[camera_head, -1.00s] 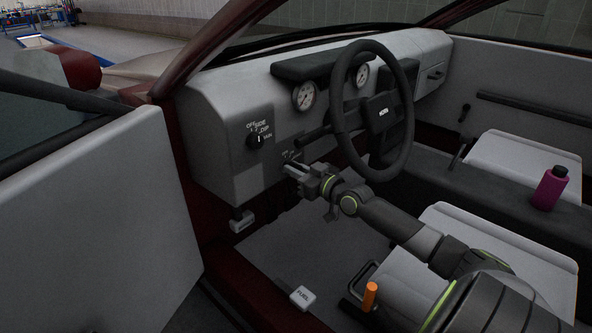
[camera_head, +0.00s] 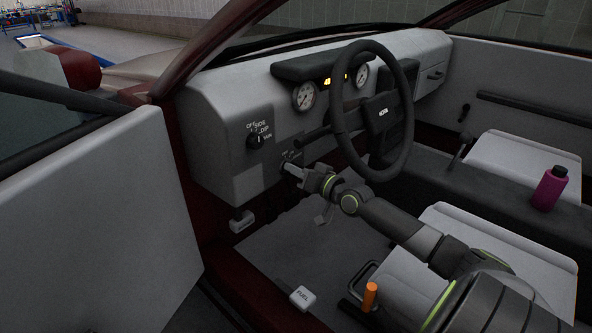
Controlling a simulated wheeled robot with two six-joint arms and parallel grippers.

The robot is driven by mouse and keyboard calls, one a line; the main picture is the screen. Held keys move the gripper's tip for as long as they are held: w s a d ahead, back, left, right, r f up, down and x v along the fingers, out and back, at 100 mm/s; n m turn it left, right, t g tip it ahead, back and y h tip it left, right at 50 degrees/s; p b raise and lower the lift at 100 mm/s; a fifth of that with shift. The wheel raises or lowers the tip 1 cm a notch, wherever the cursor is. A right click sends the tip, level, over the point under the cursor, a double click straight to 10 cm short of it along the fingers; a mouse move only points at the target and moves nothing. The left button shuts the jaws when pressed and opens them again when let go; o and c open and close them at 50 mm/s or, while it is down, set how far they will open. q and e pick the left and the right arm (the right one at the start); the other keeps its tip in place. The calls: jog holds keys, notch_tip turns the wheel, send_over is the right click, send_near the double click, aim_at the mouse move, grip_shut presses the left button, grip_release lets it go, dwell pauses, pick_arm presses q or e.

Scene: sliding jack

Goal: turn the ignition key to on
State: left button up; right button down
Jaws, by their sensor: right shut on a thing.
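The ignition switch (camera_head: 287,157) is on the lower dash, left of the steering wheel (camera_head: 336,110) and under the stalk. My right gripper (camera_head: 291,170) is at the switch, shut on the ignition key. The key itself is hidden by the fingers. Orange warning lights (camera_head: 328,84) glow between the two round gauges (camera_head: 305,96). My left gripper is not in view.
A rotary light knob (camera_head: 254,142) sits on the dash left of the switch. The steering wheel and stalk are close above my right wrist. The open door (camera_head: 90,190) stands at left. A purple bottle (camera_head: 549,190) stands at right.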

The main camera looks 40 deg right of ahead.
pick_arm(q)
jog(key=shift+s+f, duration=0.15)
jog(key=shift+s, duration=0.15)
pick_arm(e)
jog(key=shift+m, duration=1.1)
jog(key=c, duration=1.4)
grip_release()
jog(key=shift+c, duration=0.2)
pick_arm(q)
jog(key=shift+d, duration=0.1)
